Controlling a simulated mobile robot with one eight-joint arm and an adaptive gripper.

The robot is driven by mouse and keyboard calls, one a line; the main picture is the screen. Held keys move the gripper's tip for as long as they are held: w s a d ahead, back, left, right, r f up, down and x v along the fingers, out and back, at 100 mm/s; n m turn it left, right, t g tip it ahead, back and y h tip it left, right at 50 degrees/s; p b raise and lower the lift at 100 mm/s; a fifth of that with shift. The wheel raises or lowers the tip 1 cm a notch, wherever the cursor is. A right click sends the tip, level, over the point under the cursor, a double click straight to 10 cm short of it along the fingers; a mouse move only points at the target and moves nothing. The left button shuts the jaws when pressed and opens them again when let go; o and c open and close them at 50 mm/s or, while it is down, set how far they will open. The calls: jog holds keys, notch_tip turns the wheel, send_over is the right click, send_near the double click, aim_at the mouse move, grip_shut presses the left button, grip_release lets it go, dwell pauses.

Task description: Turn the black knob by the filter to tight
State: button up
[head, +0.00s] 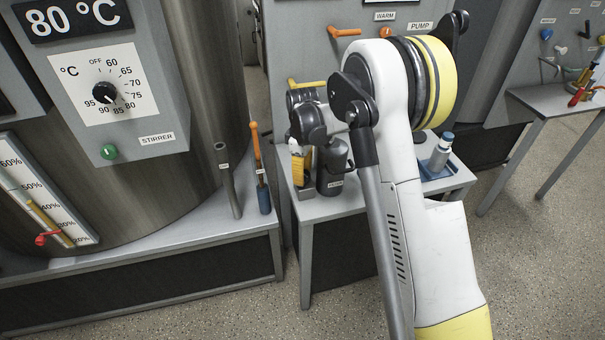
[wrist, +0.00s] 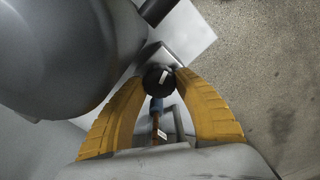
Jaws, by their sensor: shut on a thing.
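The black knob (wrist: 158,77) with a white pointer mark sits between the fingertips of my gripper (wrist: 160,76) in the wrist view. The yellow fingers are shut on it, one at each side. The white mark points up and slightly right in that view. In the head view my gripper (head: 299,178) reaches down beside the dark grey filter cylinder (head: 334,180) on the small grey table. The knob is hidden there by my gripper. The filter also appears as the large grey round body (wrist: 60,45) in the wrist view.
A steel tank (head: 190,150) with a temperature dial (head: 104,92) stands at left. A grey tube (head: 228,180) and an orange-handled tool (head: 260,165) stand left of the filter. A bottle (head: 441,150) in a blue tray is at right. Orange lever (head: 343,32) is above.

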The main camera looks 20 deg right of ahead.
jog(key=shift+m, duration=0.3)
jog(key=o, duration=1.2)
notch_tip(320, 180, up, 12)
